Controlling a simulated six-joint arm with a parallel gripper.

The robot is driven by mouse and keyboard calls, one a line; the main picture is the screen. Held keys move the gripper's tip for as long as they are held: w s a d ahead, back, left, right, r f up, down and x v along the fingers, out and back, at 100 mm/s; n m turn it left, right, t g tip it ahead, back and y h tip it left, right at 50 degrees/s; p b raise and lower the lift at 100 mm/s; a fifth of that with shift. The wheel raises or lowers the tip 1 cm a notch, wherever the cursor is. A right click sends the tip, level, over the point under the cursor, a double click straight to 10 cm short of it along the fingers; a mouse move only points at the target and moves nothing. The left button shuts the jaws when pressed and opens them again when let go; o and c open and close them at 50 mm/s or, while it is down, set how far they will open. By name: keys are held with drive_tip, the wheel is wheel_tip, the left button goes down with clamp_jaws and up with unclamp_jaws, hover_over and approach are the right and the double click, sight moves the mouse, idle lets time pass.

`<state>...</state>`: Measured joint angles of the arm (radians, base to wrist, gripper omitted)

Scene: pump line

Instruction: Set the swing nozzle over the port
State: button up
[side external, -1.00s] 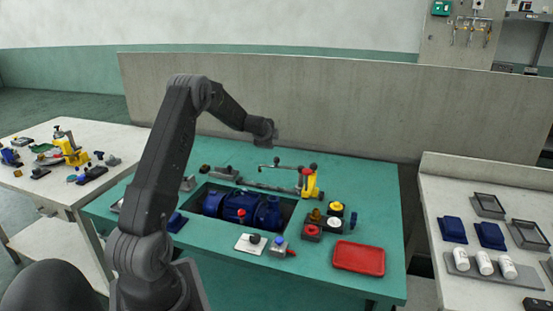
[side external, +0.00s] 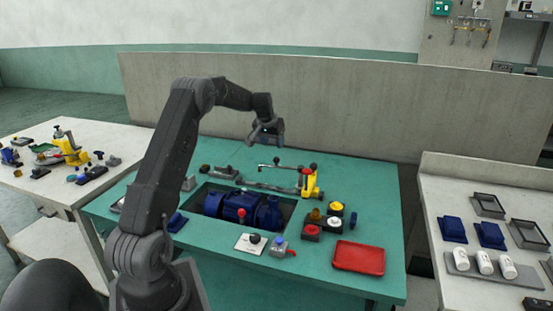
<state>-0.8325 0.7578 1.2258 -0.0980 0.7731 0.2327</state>
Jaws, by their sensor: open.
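The swing nozzle appears to be the thin grey arm (side external: 286,166) with dark knobs, on a yellow post (side external: 310,184) at the back right of the green bench. Its arm reaches left from the post, with the free end near the back middle of the bench. I cannot make out the port for certain; grey fittings (side external: 222,172) lie at the back, left of the arm's free end. My gripper (side external: 268,141) is open and empty, pointing down above and behind the nozzle's free end, apart from it.
A blue pump (side external: 240,207) sits in a recess in the bench (side external: 215,255). In front are a white plate with a black knob (side external: 251,243) and a grey block (side external: 281,247). Red and yellow buttons (side external: 313,230) and a red tray (side external: 359,257) are at right. Side tables hold other parts.

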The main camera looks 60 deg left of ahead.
sight(276, 157)
drive_tip(key=x, duration=0.9)
drive_tip(key=shift+c, duration=0.3)
clamp_jaws()
